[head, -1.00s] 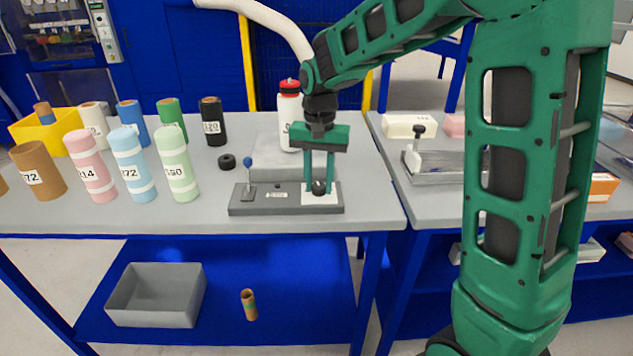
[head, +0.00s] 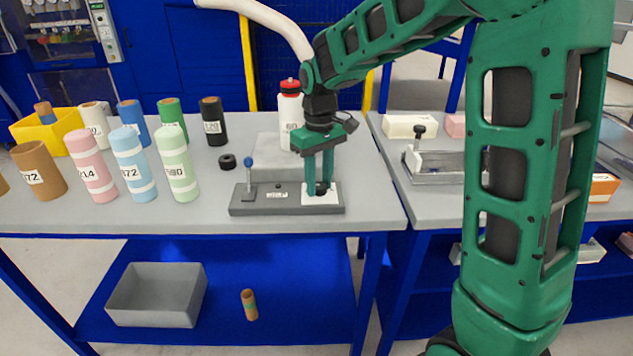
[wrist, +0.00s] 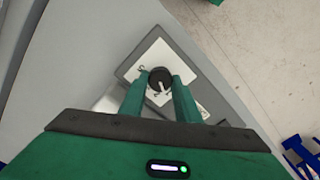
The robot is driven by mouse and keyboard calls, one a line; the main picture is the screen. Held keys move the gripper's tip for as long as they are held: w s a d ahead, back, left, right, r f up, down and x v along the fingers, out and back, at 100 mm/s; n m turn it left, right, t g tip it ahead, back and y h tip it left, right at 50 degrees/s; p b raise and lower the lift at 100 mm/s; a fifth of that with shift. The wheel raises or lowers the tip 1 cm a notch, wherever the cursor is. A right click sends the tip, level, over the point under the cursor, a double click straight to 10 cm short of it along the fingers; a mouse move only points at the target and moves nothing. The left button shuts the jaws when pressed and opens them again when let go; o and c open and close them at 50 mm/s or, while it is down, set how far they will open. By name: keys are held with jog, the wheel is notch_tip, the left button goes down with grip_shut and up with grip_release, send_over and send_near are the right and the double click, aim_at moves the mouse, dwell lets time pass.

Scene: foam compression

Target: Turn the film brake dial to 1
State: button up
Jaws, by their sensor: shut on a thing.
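The film brake dial is a small black knob (wrist: 159,80) with a light pointer line, set on a white plate (wrist: 140,63) with dark markings. In the wrist view the pointer points down toward my gripper; the number it meets is too small to read surely. The plate sits at the right end of a dark grey base (head: 262,209) on the table. My gripper (head: 319,188) points down over the plate, its green fingers shut on the knob's sides. In the wrist view the fingers (wrist: 160,88) stand on either side of the knob and partly cover the plate.
A blue-tipped lever (head: 248,168) stands on the base's left end. A white bottle with a red cap (head: 290,112) is close behind my gripper. Several labelled rolls, including a pale green one (head: 177,165), stand left. A black ring (head: 227,161) lies behind the base.

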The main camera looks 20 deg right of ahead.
aim_at(319, 184)
jog(key=shift+w+r+n, duration=0.15)
jog(key=shift+w+n, duration=0.05)
jog(key=shift+n, duration=0.4)
jog(key=o, duration=1)
jog(key=shift+o, duration=0.2)
jog(key=shift+s, duration=0.1)
notch_tip(319, 184, up, 11)
jog(key=shift+f, duration=0.2)
